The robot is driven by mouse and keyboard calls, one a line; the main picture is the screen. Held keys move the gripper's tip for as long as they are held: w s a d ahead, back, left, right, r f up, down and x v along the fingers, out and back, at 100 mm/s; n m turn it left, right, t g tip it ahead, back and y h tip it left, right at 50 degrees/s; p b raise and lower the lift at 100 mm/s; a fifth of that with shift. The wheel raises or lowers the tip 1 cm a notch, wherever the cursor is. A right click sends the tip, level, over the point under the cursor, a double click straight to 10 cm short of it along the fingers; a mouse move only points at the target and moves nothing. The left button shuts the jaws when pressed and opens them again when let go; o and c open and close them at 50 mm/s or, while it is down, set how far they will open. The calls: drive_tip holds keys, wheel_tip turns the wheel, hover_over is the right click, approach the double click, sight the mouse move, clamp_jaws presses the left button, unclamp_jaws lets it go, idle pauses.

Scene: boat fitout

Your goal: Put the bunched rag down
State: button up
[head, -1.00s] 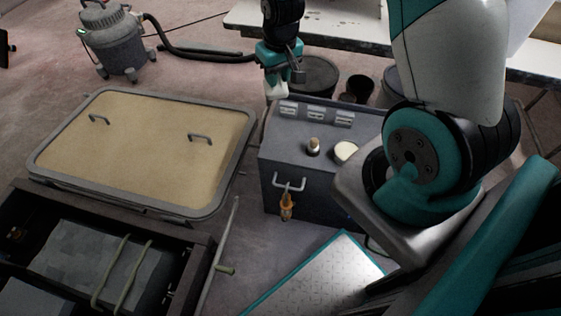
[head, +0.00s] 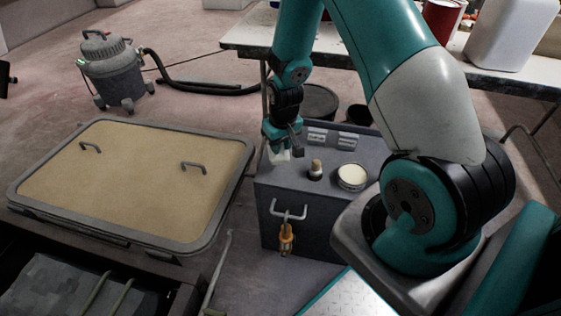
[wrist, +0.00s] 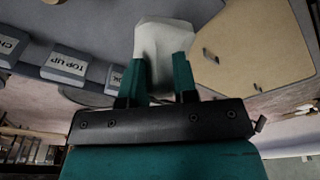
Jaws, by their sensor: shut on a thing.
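The bunched rag (head: 279,156) is a small off-white lump at the lower end of my gripper (head: 282,146). In the wrist view the rag (wrist: 163,42) sits between the two teal fingers of my gripper (wrist: 158,68), which are shut on it. My gripper hides part of the rag and the cabinet corner.
Labelled blocks (head: 347,142) line the cabinet's back edge; one reads TOP UP (wrist: 68,66). A brush-like knob (head: 316,168) and a round pale-topped tin (head: 352,176) stand on the cabinet. A tan hatch panel (head: 130,180) lies left. A vacuum (head: 113,72) stands behind.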

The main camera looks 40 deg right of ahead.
sight(280, 158)
drive_tip(key=shift+f+b, duration=0.55)
drive_tip(key=shift+f, duration=2.2)
drive_tip(key=shift+f, duration=0.2)
drive_tip(key=o, duration=0.8)
drive_tip(key=shift+r, duration=0.1)
